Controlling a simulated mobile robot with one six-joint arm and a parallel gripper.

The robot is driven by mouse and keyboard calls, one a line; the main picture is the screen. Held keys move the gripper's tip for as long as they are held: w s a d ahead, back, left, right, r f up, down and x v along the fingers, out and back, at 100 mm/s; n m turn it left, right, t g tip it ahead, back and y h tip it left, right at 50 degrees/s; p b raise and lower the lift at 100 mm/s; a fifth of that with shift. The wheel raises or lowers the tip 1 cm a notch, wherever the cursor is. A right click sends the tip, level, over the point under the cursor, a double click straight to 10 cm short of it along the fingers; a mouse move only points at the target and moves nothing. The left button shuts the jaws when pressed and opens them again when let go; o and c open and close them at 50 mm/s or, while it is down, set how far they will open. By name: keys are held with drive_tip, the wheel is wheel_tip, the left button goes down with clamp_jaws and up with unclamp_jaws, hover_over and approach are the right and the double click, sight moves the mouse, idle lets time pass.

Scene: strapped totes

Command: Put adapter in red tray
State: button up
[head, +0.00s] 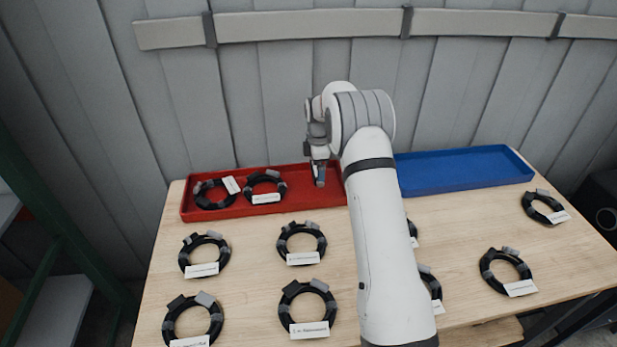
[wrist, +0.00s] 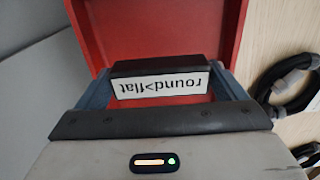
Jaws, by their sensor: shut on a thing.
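The adapter (wrist: 161,81) is a black block with a white label reading "round>flat", seen upside down in the wrist view. My gripper (head: 319,182) is shut on it, with a finger at each end in the wrist view (wrist: 160,84). The red tray (head: 300,196) lies at the back left of the table. My gripper is over its right part, and the wrist view shows the red tray floor (wrist: 160,30) behind the adapter. I cannot tell the height above the floor. The adapter is not clear in the head view.
Two black coiled cables (head: 265,187) with tags lie in the left of the red tray. A blue tray (head: 465,172) at the back right looks empty. Several more tagged coils (head: 302,243) cover the wooden table (head: 250,275). A slatted wall stands behind.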

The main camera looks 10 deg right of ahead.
wheel_tip(320, 180, down, 4)
drive_tip(key=shift+s+a+r+p, duration=0.1)
drive_tip(key=shift+p, duration=0.2)
drive_tip(key=shift+f+b, duration=0.4)
drive_tip(key=shift+f, duration=0.1)
drive_tip(key=o, duration=0.8)
drive_tip(key=shift+c, duration=0.2)
